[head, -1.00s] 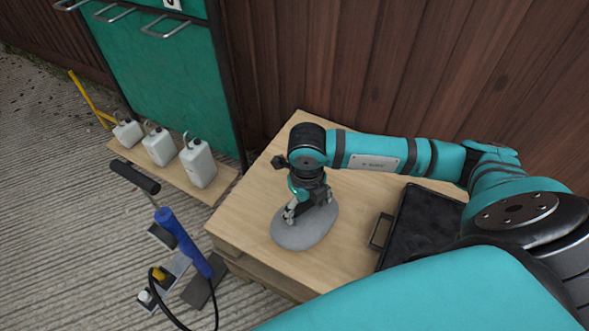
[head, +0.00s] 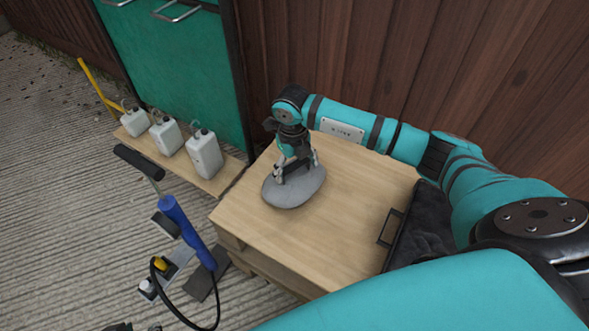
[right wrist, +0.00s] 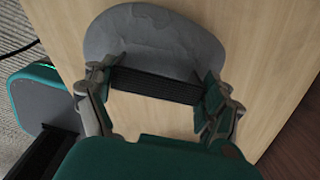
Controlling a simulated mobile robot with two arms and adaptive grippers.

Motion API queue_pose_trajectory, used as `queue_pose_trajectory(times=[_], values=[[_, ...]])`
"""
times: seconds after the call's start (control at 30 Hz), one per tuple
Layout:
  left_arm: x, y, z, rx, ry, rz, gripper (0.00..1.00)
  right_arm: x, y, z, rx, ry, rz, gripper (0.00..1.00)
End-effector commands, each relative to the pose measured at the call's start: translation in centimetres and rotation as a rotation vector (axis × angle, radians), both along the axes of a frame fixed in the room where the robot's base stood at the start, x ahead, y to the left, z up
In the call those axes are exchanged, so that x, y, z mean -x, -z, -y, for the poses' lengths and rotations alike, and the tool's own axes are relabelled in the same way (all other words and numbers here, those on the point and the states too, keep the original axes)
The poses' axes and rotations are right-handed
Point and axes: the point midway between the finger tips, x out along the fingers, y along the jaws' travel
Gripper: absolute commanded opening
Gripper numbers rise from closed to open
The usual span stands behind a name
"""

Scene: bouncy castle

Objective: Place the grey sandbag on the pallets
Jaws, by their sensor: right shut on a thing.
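The grey sandbag (head: 296,193) is a flat, rounded bag at the left part of the wooden pallets (head: 345,215). My right gripper (head: 296,168) is shut on the sandbag from above. In the right wrist view the sandbag (right wrist: 155,38) lies across the far side of the right gripper (right wrist: 155,88), with a finger at each side. Whether the bag touches the wood or hangs just above it, I cannot tell. The pallets have a smooth, light board top with slatted layers below. My left gripper is not in view.
A black case (head: 425,225) lies on the right of the board. Three white canisters (head: 204,153) stand on a low plank at left, before a green cabinet (head: 185,75). A blue pump (head: 186,228) stands beside the pallets. A brown wall rises behind.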

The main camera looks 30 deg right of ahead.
Motion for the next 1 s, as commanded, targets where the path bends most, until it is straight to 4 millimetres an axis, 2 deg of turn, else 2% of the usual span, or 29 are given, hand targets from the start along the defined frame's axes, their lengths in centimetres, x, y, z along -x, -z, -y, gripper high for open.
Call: queue_pose_trajectory(times=[0.17,0.6,0.63,0.73,1.0], values=[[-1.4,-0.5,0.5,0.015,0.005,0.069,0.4,-0.2,0.7,-0.1,-0.003,0.0,0.007,0.27],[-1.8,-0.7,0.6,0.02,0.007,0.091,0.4,-0.2,0.9,-0.1,-0.002,0.0,0.007,0.27],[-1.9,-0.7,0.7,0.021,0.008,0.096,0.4,0.0,1.1,0.0,0.0,0.0,0.002,0.86],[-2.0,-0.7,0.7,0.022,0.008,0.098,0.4,0.0,1.1,0.0,0.0,0.0,0.002,0.99],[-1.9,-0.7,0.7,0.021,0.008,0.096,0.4,0.0,1.1,0.0,0.0,0.0,0.002,1.0]])
